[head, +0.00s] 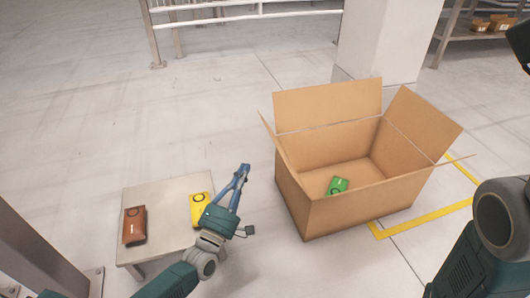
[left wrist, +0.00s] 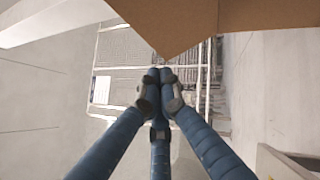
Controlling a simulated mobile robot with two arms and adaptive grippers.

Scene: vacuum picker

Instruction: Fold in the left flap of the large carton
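The large carton (head: 345,215) stands open on the floor, right of centre in the head view. Its left flap (head: 277,143) is raised and leans outward, seen nearly edge-on. The back flap (head: 328,105) and right flap (head: 424,122) also stand up and out. A green packet (head: 337,186) lies inside. My left gripper (head: 243,170) is left of the carton, apart from the left flap, its fingers together and empty. In the left wrist view its fingertips (left wrist: 160,76) meet just below a brown cardboard corner (left wrist: 172,28).
A small light table (head: 165,190) at lower left holds a brown packet (head: 134,225) and a yellow packet (head: 199,208). A pillar (head: 385,40) stands behind the carton. Yellow floor tape (head: 430,216) runs beside it. Floor between table and carton is clear.

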